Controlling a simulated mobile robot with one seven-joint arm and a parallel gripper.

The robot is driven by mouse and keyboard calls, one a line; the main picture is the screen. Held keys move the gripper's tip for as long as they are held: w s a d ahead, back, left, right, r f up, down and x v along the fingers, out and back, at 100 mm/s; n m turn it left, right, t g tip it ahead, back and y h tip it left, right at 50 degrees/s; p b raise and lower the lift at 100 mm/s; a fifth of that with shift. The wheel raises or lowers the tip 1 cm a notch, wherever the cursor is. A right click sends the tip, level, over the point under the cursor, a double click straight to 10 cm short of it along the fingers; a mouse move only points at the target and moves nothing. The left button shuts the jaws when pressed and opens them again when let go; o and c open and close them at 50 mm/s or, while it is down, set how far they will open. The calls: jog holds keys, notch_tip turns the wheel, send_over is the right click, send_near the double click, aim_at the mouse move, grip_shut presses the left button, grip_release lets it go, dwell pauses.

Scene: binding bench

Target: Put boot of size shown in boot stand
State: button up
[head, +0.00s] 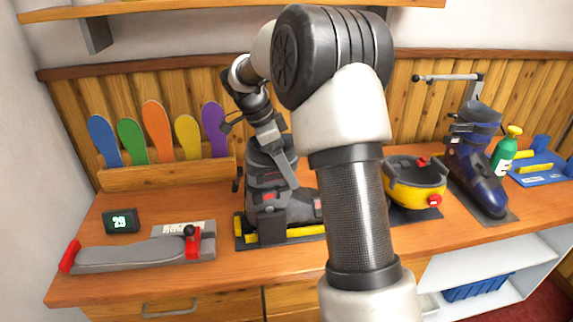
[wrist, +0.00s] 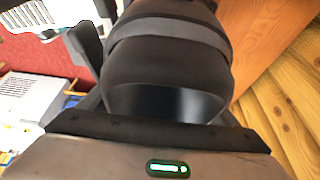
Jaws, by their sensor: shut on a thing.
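A grey and black ski boot (head: 268,190) with red buckles stands upright at the bench's middle, over a black and yellow stand (head: 243,229). Its sole looks to be between the yellow rails; whether it rests fully down I cannot tell. My gripper (head: 276,148) is shut on the grey boot at its upper cuff; the wrist view shows the dark cuff (wrist: 165,60) close up between the fingers. A small display (head: 121,221) at left reads what looks like 29. A navy boot (head: 478,165) stands at right on a dark mat. My arm hides part of the middle.
A grey sole-shaped gauge (head: 140,251) with red ends lies at front left. Several coloured insoles (head: 156,130) stand in a rack behind. Right of my arm are a yellow and black holder (head: 417,192), a green spray bottle (head: 505,155) and a blue tray (head: 540,173).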

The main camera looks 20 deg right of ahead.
jog(key=o, duration=2)
jog(key=shift+f, duration=0.1)
